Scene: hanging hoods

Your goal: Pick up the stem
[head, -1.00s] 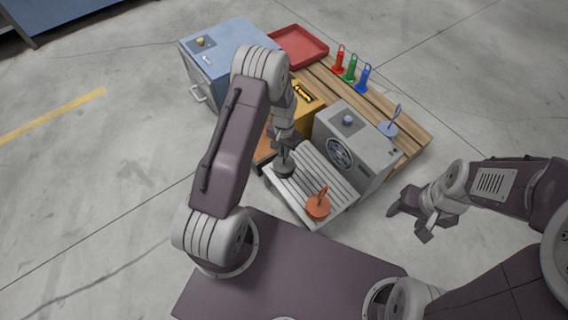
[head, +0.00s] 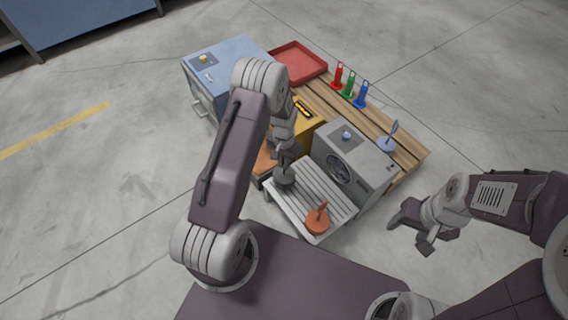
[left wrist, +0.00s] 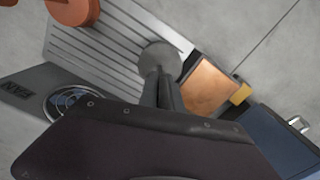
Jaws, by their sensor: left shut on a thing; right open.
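My left gripper (head: 283,158) is shut on the upright shaft of a dark grey stem. The stem's round grey base (head: 285,183) is over the far left part of a slatted grey tray (head: 345,193). I cannot tell whether it touches the slats. In the left wrist view the base (left wrist: 160,56) shows beyond the dark fingers, near the tray's edge. An orange disc with an upright handle (head: 317,223) stands on the tray's near end. My right gripper (head: 420,232) is open and empty, over the floor right of the tray.
A grey fan box (head: 372,163) borders the tray. A yellow box (head: 313,123) and a blue cabinet (head: 232,68) stand behind my left arm. A wooden pallet (head: 330,95) holds a red tray (head: 298,62), red, green and blue upright pieces (head: 350,85) and a light blue disc with a handle (head: 386,145).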

